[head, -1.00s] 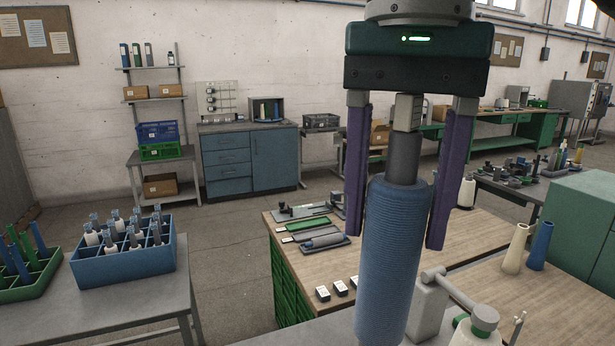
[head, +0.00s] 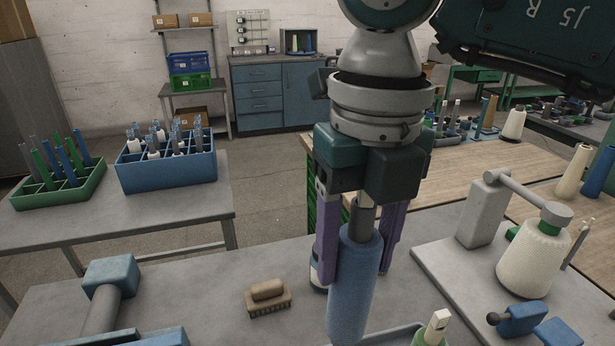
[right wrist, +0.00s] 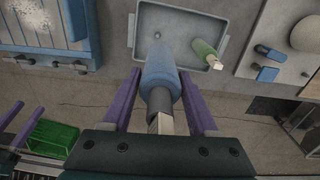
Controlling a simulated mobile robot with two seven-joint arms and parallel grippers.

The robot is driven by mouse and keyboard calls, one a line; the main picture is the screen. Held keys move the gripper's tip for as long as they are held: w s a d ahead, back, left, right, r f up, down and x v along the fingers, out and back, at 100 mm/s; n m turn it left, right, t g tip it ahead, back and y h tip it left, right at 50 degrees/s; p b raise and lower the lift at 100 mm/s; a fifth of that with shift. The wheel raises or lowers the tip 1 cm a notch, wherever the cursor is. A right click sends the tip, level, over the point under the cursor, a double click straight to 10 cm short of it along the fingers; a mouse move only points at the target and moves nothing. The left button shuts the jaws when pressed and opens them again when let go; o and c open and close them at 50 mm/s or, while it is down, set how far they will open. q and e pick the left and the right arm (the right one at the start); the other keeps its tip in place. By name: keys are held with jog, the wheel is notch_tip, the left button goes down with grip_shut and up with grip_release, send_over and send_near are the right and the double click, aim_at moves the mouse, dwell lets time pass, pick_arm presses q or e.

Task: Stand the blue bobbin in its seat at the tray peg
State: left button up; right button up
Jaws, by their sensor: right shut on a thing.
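My right gripper (head: 358,272) comes down from above with its purple fingers either side of the blue bobbin (head: 352,300), and is shut on it. In the right wrist view the bobbin (right wrist: 160,70) points into the grey tray (right wrist: 222,12). A small round thing (right wrist: 157,36), perhaps the peg, shows just beyond its end. A green bobbin (right wrist: 206,52) is at the tray's right. Contact between blue bobbin and tray cannot be told.
A brush (head: 268,298) lies on the grey table left of the bobbin. A winder with a white cone (head: 533,262) stands to the right. Blue crate (head: 170,172) and green rack (head: 62,190) stand on the left table. Clear tabletop lies around the brush.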

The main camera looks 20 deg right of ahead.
aim_at(335, 342)
jog(key=f+m+b, duration=0.2)
jog(key=f+m, duration=0.2)
jog(key=a+f+m+b, duration=0.1)
jog(key=f+m, duration=0.3)
jog(key=f+m+b, duration=0.2)
jog(key=f+m, duration=0.2)
jog(key=m, duration=0.1)
jog(key=shift+s+a+f+b, duration=0.25)
jog(key=shift+s+a+b, duration=0.05)
jog(key=shift+s, duration=0.1)
jog(key=shift+f+m, duration=0.45)
jog(key=shift+m, duration=0.15)
notch_tip(335, 342, down, 4)
jog(key=b, duration=0.3)
jog(key=shift+r+b, duration=0.2)
jog(key=shift+b, duration=0.2)
jog(key=shift+f, duration=0.15)
jog(key=shift+f+b, duration=0.85)
jog(key=shift+f, duration=0.3)
jog(key=shift+f+b, duration=0.55)
jog(key=shift+f, duration=0.2)
